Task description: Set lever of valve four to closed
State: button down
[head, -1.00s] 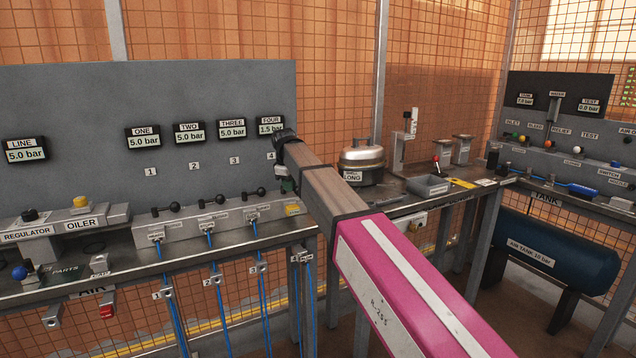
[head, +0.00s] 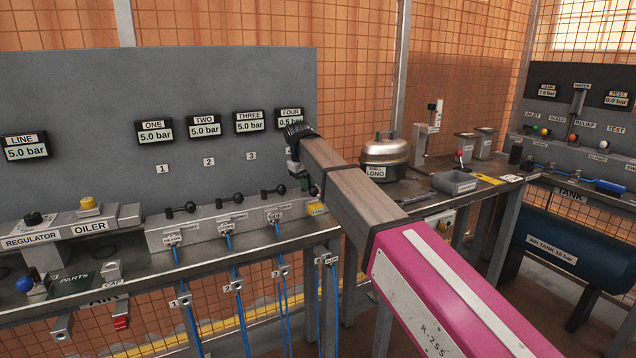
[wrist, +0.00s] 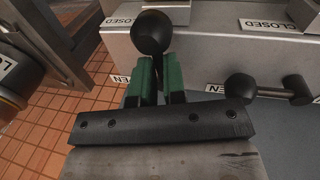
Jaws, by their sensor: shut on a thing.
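My gripper (wrist: 160,75), with green fingers, is shut on the lever of valve four (wrist: 153,32) in the wrist view. The lever's black ball stands out past the fingertips, and its stem is between the fingers. A CLOSED label (wrist: 118,21) is just left of the ball, and a partly covered OPEN label (wrist: 120,80) is left of the fingers. In the head view my gripper (head: 298,176) is at the right end of the valve block (head: 195,240), and my arm hides the lever of valve four. The FOUR gauge (head: 290,119) reads 0.5 bar.
A neighbouring black lever (wrist: 270,90) lies right of my gripper in the wrist view. The levers of valves one (head: 180,210), two (head: 230,200) and three (head: 272,191) stand along the block. A round metal pot (head: 386,158) is right of my arm on the bench.

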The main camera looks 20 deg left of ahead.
jog(key=shift+s+d+f+m+h, duration=0.2)
jog(key=shift+s+d+m+h, duration=0.15)
jog(key=shift+d+m, duration=0.2)
jog(key=shift+s, duration=0.15)
jog(key=c, duration=1.2)
grip_release()
jog(key=shift+a+r, duration=0.1)
jog(key=shift+a, duration=0.05)
jog(key=shift+r, duration=0.1)
jog(key=shift+a+r, duration=0.15)
jog(key=shift+r, duration=0.1)
jog(key=v, duration=1)
jog(key=shift+d+r, duration=0.1)
jog(key=shift+d, duration=0.15)
